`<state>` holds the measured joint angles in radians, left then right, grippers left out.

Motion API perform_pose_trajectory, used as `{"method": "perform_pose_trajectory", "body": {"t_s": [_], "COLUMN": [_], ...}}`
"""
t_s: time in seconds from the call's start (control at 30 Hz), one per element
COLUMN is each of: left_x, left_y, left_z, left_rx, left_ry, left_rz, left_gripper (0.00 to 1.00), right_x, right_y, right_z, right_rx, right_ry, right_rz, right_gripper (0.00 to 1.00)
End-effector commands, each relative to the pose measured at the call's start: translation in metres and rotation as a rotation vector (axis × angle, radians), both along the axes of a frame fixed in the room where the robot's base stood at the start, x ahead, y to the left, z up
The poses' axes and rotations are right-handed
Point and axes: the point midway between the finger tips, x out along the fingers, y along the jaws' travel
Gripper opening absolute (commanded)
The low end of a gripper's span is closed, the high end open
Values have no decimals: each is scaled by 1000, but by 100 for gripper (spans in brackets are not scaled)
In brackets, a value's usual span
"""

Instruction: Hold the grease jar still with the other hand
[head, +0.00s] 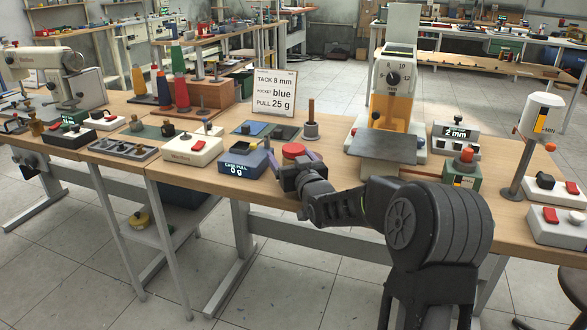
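A round red-topped thing (293,149), which I take to be the grease jar, stands near the front edge of the middle bench. Its lower part is hidden behind my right gripper (293,159). The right gripper comes in from the right, low at the bench edge. Its two purple fingers are spread apart, one on each side of the red top. I cannot tell whether either finger touches the jar. My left gripper is not in view.
A display box (243,162) reading 0 g stands left of the jar. A sign card (275,92), a post on a round base (311,129) and an amber machine (391,110) stand behind. A switch box (192,150) is further left.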

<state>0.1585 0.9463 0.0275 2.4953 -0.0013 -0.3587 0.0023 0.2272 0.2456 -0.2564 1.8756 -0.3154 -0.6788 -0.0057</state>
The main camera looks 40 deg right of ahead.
Motion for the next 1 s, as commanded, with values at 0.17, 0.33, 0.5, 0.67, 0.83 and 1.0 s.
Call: {"method": "perform_pose_trajectory", "body": {"t_s": [0.17, 0.33, 0.5, 0.67, 0.83, 1.0], "left_x": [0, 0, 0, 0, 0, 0], "left_y": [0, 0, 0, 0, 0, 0], "left_z": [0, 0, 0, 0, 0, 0], "left_rx": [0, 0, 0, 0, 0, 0], "left_ry": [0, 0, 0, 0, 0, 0], "left_rz": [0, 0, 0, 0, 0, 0], "left_gripper": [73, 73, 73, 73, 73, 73], "right_x": [0, 0, -1, -1, -1, -1], "right_y": [0, 0, 0, 0, 0, 0], "right_z": [0, 1, 1, 1, 1, 1], "right_rx": [0, 0, 0, 0, 0, 0], "right_ry": [0, -1, -1, -1, -1, -1], "right_rz": [0, 0, 0, 0, 0, 0], "right_gripper": [79, 79, 79, 67, 53, 39]}}
